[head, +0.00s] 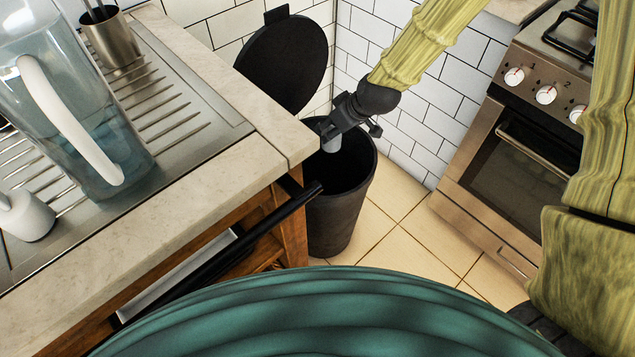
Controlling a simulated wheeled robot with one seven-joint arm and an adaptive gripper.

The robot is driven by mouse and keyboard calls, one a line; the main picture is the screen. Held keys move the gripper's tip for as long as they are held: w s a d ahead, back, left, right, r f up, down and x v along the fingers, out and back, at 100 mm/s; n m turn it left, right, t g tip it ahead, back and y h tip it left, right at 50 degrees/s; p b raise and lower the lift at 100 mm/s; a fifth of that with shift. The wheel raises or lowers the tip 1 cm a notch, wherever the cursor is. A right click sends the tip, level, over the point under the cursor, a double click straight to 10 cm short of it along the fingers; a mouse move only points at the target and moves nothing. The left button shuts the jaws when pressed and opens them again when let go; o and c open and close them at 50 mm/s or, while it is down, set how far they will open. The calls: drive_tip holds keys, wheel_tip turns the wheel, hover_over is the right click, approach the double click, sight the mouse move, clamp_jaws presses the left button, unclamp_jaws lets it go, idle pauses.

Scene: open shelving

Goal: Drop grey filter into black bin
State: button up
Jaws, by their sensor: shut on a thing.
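The black bin (343,219) stands on the floor in the corner between the counter and the stove. Its round lid (287,62) is raised and leans back toward the tiled wall. My gripper (329,134) reaches down over the bin's opening from the upper right. It is shut on the grey filter (331,145), a small light grey piece that shows just below the fingers, over the dark opening. Most of the filter is hidden by the gripper. The inside of the bin is dark, so its contents cannot be seen.
The stone counter edge (235,160) runs close to the left of the bin and gripper. A water pitcher (75,110) and a metal cup (110,37) stand on the drainer. The stove (520,140) stands at right. Tiled floor (405,235) is clear between.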

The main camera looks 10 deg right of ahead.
drive_tip(key=shift+f+b, duration=2.35)
drive_tip(key=shift+f, duration=0.35)
drive_tip(key=o, duration=1.1)
drive_tip(key=shift+r, duration=0.1)
drive_tip(key=shift+v, duration=5.9)
